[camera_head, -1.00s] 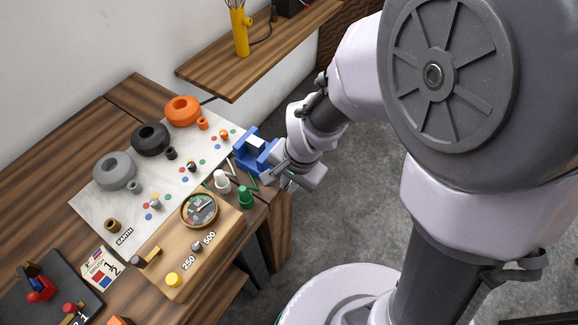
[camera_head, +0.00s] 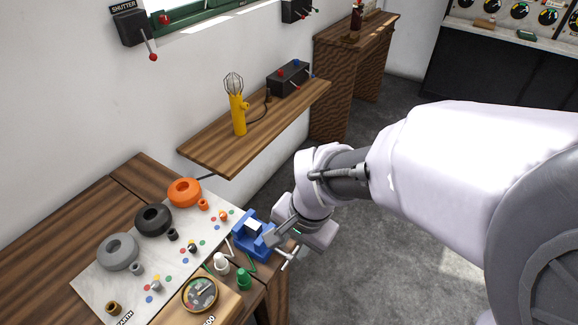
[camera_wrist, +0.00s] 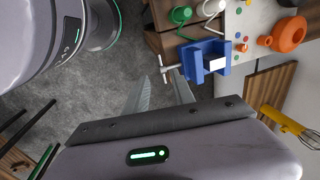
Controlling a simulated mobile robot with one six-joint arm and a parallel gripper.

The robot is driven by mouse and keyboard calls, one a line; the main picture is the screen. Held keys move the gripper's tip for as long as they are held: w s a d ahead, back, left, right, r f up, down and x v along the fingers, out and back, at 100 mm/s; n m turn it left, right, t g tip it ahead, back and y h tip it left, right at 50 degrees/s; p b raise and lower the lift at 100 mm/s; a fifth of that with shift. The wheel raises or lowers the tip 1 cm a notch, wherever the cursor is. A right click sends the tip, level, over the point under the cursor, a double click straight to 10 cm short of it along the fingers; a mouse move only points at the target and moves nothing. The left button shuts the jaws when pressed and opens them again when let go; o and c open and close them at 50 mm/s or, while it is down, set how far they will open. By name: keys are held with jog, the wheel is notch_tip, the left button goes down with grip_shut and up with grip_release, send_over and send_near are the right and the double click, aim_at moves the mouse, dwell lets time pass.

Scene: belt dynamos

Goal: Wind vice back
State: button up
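The blue vice (camera_head: 250,243) is at the right end of the bench, with a pale block (camera_head: 254,226) at its jaws. In the wrist view the vice (camera_wrist: 193,60) is above the fingers, with the block (camera_wrist: 217,63) on its right side. Its metal screw and T-handle (camera_head: 288,258) stick out from the bench side. The handle (camera_wrist: 165,69) shows just past the fingertips in the wrist view. My gripper (camera_wrist: 161,76) is open and empty, its fingers spread apart, pointing toward the handle. In the head view my gripper (camera_head: 303,236) is right of the vice.
White (camera_head: 221,263) and green (camera_head: 243,279) terminals and a round meter (camera_head: 200,294) stand near the vice. Grey, black and orange (camera_head: 184,192) rings lie on the pale panel. A wall shelf (camera_head: 215,150) holds a yellow lamp (camera_head: 239,115). Open floor lies right of the bench.

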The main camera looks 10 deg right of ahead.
jog(key=r, duration=0.3)
jog(key=r+p, duration=0.1)
jog(key=shift+s+d+r, duration=0.15)
jog(key=shift+s+d, duration=0.15)
jog(key=w+d+f+g+y+b, duration=0.1)
jog(key=w+d+g+y, duration=0.25)
jog(key=w+d, duration=0.3)
jog(key=b, duration=0.8)
send_near(285, 265)
jog(key=shift+n+h, duration=0.3)
jog(key=shift+h, duration=0.05)
jog(key=x, duration=0.8)
jog(key=shift+a, duration=0.35)
